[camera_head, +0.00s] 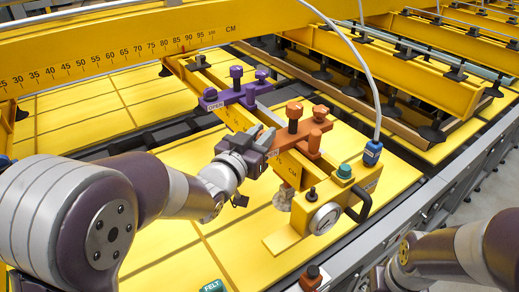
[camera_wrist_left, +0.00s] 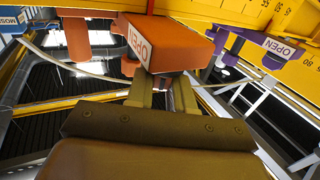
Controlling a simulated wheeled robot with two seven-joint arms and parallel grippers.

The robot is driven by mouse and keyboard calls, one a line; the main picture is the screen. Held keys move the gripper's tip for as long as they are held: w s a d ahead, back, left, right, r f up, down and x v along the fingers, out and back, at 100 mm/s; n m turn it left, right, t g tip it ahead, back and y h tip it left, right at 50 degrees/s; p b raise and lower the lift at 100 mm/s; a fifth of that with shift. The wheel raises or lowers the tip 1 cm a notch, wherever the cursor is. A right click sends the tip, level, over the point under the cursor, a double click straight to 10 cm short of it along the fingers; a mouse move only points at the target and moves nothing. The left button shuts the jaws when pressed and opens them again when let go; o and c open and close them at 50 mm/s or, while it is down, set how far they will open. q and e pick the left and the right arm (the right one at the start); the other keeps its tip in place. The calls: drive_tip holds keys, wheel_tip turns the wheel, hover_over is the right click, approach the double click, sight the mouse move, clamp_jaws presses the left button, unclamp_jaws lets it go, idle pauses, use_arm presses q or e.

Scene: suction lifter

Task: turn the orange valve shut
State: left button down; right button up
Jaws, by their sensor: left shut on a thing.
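The orange valve (camera_head: 305,128) sits on the yellow beam of the lifter in the head view, with upright orange knobs and a handle reaching toward my left gripper. In the left wrist view, the valve's orange handle (camera_wrist_left: 172,45) carries a white label reading OPEN. My left gripper (camera_head: 262,142) is at the handle's near end, shut on it. In the left wrist view, the left gripper's fingers (camera_wrist_left: 160,92) meet the handle's end and partly hide it. My right arm shows at the lower right of the head view, but its gripper is out of sight.
A pressure gauge (camera_head: 325,217), a black handle (camera_head: 360,207) and a blue hose connector (camera_head: 372,152) are at the near end. Yellow panels lie below.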

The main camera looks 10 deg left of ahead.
use_arm(q)
drive_tip(key=n+y+b, duration=0.1)
drive_tip(key=t+y+b, duration=0.1)
drive_tip(key=shift+d+f+n+y, duration=0.2)
drive_tip(key=shift+d+n+y, duration=0.1)
drive_tip(key=shift+n, duration=0.1)
drive_tip(key=shift+r+n+y, duration=0.15)
drive_tip(key=shift+n+y, duration=0.35)
drive_tip(key=shift+y, duration=0.3)
drive_tip(key=shift+r+n+y, duration=0.15)
drive_tip(key=shift+n+y, duration=0.35)
drive_tip(key=shift+y, duration=0.1)
drive_tip(key=n+y, duration=0.1)
drive_tip(key=y+p, duration=0.1)
drive_tip(key=y, duration=0.1)
drive_tip(key=n+y, duration=0.1)
drive_tip(key=shift+r+n, duration=0.25)
drive_tip(key=shift+n, duration=0.05)
drive_tip(key=shift+w+f+n+g+y+p, duration=0.1)
drive_tip(key=shift+n+g+y+p, duration=0.6)
drive_tip(key=shift+y, duration=0.65)
drive_tip(key=shift+w+n+g+y+p, duration=0.1)
drive_tip(key=shift+n+g+y+p, duration=0.3)
drive_tip(key=shift+n+y+p, duration=0.55)
use_arm(e)
drive_tip(key=shift+d+r, duration=0.15)
drive_tip(key=shift+r, duration=0.1)
use_arm(q)
drive_tip(key=shift+a+y, duration=0.1)
drive_tip(key=shift+y, duration=0.5)
